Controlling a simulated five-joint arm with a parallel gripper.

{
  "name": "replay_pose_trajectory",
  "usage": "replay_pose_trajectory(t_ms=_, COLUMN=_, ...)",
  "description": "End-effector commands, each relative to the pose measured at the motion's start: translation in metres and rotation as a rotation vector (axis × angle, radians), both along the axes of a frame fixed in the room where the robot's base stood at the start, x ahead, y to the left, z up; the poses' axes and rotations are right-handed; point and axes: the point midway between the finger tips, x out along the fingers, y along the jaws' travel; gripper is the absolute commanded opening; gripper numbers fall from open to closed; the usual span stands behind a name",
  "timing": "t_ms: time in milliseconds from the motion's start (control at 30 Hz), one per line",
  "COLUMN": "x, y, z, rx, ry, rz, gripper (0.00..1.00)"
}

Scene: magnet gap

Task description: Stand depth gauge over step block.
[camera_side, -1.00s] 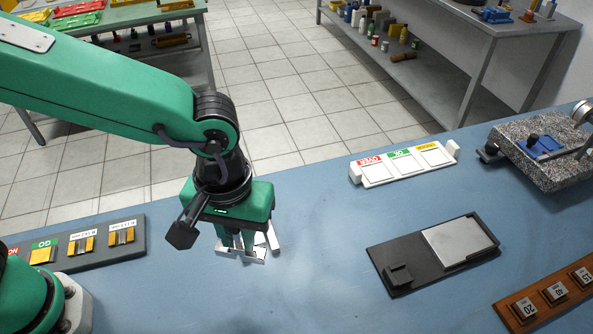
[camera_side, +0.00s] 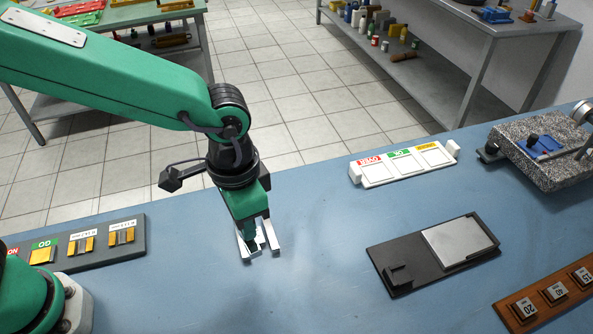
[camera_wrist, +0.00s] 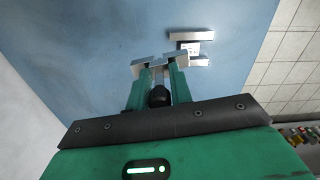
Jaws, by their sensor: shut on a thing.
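My gripper (camera_side: 250,236) points down just above the blue bench, with its fingers closed around a silver metal piece, which I take for the depth gauge (camera_side: 245,255). In the wrist view the gauge (camera_wrist: 140,66) shows as bright metal at the fingertips (camera_wrist: 158,84). A second silver piece, likely the step block (camera_side: 270,237), is close on the right of the fingers. In the wrist view this block (camera_wrist: 188,36) lies just beyond the fingertips, with a small printed white patch between two metal bars. I cannot tell whether gauge and block touch.
A dark fixture with a pale plate (camera_side: 459,243) lies at right. A white labelled tray (camera_side: 403,163) stands behind it, and a granite block (camera_side: 545,150) at far right. A grey rack (camera_side: 118,252) is at left, a brown numbered rack (camera_side: 545,300) at lower right.

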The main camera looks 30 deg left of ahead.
Motion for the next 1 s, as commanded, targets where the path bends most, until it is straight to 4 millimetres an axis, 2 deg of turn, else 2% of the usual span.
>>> replay_pose_trajectory(t_ms=1000, x=0.037, y=0.019, z=-0.016, rx=-0.001, ry=0.000, rz=-0.893, gripper=0.00)
